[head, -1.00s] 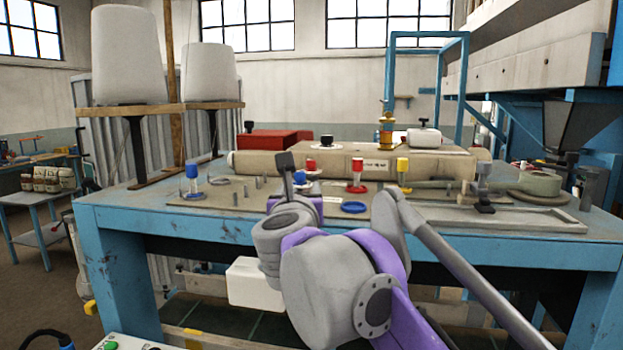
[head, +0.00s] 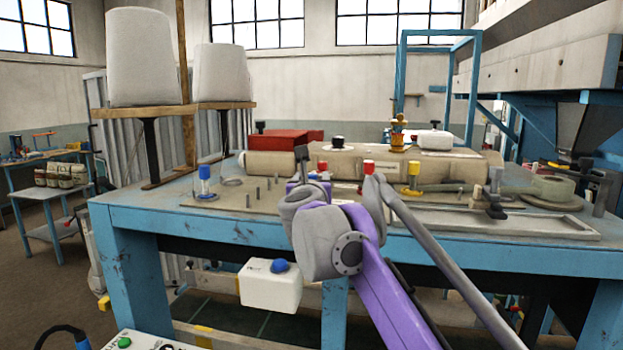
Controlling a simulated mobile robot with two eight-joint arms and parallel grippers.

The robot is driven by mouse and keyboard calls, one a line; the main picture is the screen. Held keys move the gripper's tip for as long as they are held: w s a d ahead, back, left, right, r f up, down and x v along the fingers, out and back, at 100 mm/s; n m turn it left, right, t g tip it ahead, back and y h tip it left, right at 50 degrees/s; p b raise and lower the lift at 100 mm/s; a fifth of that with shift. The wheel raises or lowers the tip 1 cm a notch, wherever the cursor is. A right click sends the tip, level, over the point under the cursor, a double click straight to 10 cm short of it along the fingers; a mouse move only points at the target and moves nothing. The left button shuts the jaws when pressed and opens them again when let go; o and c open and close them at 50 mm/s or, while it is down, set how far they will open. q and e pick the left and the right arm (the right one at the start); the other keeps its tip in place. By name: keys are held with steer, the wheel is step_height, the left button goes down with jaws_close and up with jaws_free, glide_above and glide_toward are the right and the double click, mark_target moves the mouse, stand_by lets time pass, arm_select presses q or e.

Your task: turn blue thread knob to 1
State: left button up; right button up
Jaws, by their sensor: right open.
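A post with a blue top (head: 204,172) stands at the left of the worktop plate. A red-topped post (head: 369,167) and a yellow-topped post (head: 413,168) stand farther right, and another red top (head: 322,165) shows just behind my gripper. I cannot read any numbers or settings at the blue-topped post. My right gripper (head: 311,165) is open, at the end of the purple arm, over the middle of the plate. It is well right of the blue-topped post and apart from it. Its wrist hides part of the plate. My left gripper is not in view.
The blue worktable (head: 150,214) has a long beige roll (head: 270,164) along its back. Large white cones (head: 140,58) stand on a shelf at left. A white box with a blue cap (head: 280,266) hangs below the front edge. The plate has several short pins.

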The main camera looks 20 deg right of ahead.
jaws_close()
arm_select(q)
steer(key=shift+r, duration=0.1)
